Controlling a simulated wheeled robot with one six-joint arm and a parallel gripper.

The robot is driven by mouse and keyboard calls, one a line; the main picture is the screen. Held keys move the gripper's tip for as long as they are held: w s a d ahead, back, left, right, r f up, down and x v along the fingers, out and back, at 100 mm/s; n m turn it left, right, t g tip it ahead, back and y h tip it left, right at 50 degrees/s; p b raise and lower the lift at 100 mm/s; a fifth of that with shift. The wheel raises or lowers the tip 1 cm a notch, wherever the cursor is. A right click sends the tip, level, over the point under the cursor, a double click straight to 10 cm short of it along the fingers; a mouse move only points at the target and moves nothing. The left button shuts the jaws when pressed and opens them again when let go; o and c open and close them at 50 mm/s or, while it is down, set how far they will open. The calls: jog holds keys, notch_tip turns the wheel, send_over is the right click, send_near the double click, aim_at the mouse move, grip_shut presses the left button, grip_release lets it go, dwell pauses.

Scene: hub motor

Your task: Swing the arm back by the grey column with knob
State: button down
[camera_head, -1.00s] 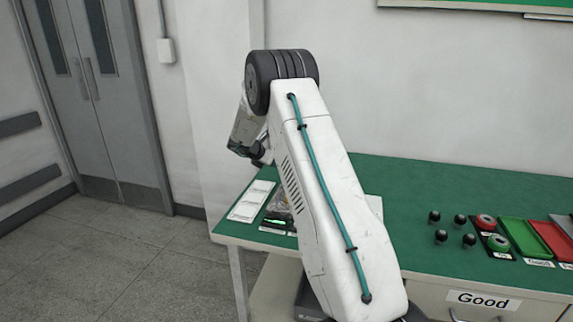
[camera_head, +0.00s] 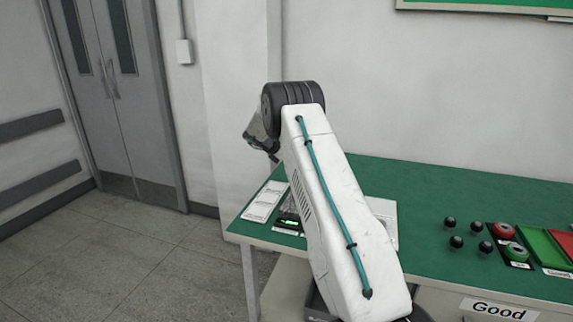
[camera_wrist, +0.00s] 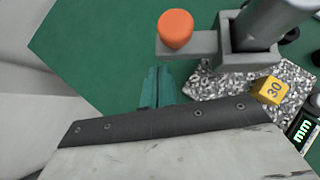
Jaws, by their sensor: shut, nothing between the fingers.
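In the wrist view a grey column (camera_wrist: 268,18) rises from a grey block on a speckled stone base (camera_wrist: 225,84). A grey bar reaches left from it to an orange knob (camera_wrist: 176,28). A yellow block marked "30" (camera_wrist: 270,91) is on the base. My gripper (camera_wrist: 157,72), with teal fingers, is shut and empty; in the picture its tips lie just below the knob and left of the base. I cannot tell how far above the table it is. In the head view my arm hides most of the column stand.
A display marked "mm" (camera_wrist: 303,130) lies right of the base. White cards (camera_head: 264,202) lie at the left end. Grey doors (camera_head: 122,95) stand at far left.

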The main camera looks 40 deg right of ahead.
jog(key=shift+d, duration=0.65)
jog(key=w+a+r, duration=0.6)
jog(key=a+r, duration=0.1)
jog(key=a, duration=0.2)
jog(key=shift+a, duration=0.2)
dwell(0.3)
